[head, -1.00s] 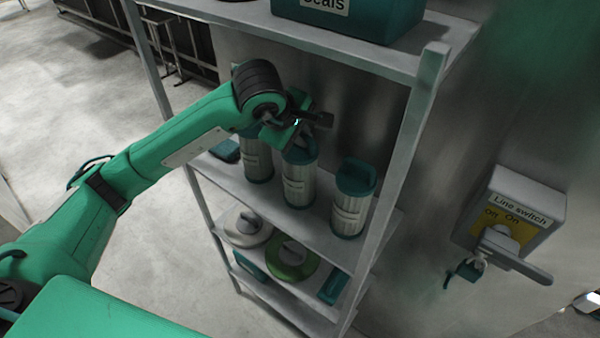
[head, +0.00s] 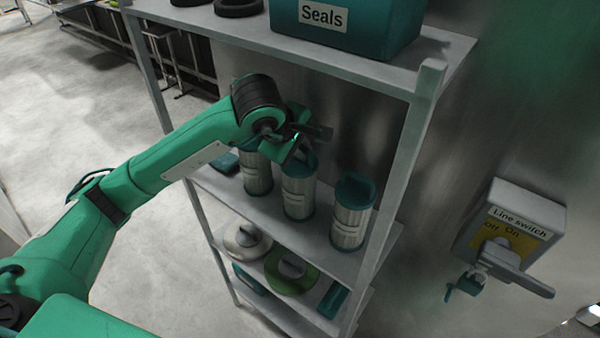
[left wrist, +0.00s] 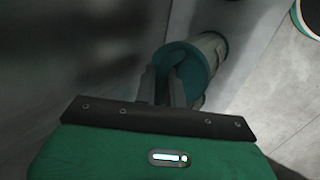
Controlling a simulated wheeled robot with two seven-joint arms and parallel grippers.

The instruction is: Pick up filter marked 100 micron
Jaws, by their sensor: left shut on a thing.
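Three silver cylindrical filters with teal caps and bases stand in a row on the middle shelf: left (head: 257,175), middle (head: 298,195) and right (head: 349,222). Each has a small white label, too small to read, so I cannot tell which is marked 100 micron. My left gripper (head: 308,140) is at the top of the middle filter, shut on its cap handle. In the left wrist view, the fingers (left wrist: 162,88) are at the teal cap (left wrist: 187,68), and the body shows behind it. The filter appears upright on the shelf. My right gripper is not in view.
The metal rack's front post (head: 395,190) stands right of the filters. A teal Seals bin (head: 345,35) is on the shelf above. A green-rimmed disc (head: 291,271) and a pale one (head: 246,241) lie below. A line switch (head: 512,232) is on the right wall.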

